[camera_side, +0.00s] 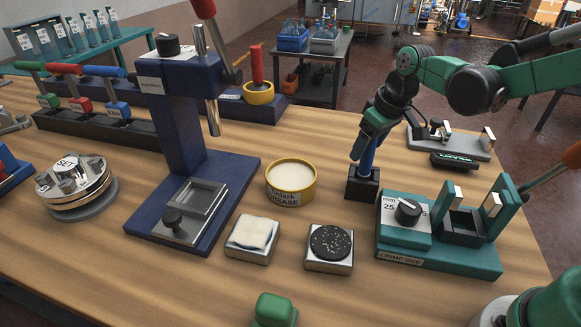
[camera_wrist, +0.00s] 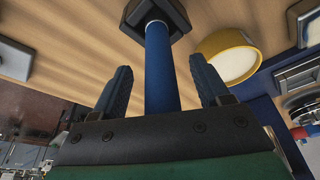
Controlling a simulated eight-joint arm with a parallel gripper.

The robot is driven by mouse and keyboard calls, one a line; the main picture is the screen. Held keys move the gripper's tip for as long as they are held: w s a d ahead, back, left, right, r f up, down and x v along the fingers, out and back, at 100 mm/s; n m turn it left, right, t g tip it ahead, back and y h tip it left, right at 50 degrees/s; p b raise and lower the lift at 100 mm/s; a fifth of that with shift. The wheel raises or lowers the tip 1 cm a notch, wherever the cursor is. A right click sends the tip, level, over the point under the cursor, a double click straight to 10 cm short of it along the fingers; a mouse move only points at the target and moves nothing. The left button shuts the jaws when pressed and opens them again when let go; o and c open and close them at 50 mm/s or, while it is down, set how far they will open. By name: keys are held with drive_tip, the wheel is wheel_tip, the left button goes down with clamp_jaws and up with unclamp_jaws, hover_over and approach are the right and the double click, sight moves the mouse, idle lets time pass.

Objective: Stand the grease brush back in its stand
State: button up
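The grease brush shows as a blue handle (camera_side: 368,155), standing upright with its lower end in the small dark stand (camera_side: 362,187). Its bristles are hidden inside the stand. In the wrist view the blue handle (camera_wrist: 160,68) runs from the stand (camera_wrist: 172,12) down between my fingers. My gripper (camera_side: 364,147) is just above the stand, around the handle. In the wrist view my gripper (camera_wrist: 162,85) is open, with a visible gap between the handle and each finger.
A yellow grease tin (camera_side: 291,182) is left of the stand, and a teal crimp fixture (camera_side: 440,257) is close on its right. Two small square pads (camera_side: 252,240) and (camera_side: 329,262) lie in front. A tall blue press (camera_side: 180,130) stands further left.

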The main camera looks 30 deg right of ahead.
drive_tip(key=shift+r, duration=0.1)
drive_tip(key=a+v, duration=0.1)
drive_tip(key=v, duration=1.1)
drive_tip(key=s+a+f+m+t, duration=0.1)
drive_tip(key=s+f+m+t, duration=0.1)
drive_tip(key=s+f+t, duration=0.2)
wheel_tip(320, 180, down, 3)
drive_tip(key=s, duration=0.2)
drive_tip(key=shift+s+a+f+h, duration=0.15)
drive_tip(key=shift+s+a+h, duration=0.15)
drive_tip(key=shift+a, duration=0.05)
idle(0.5)
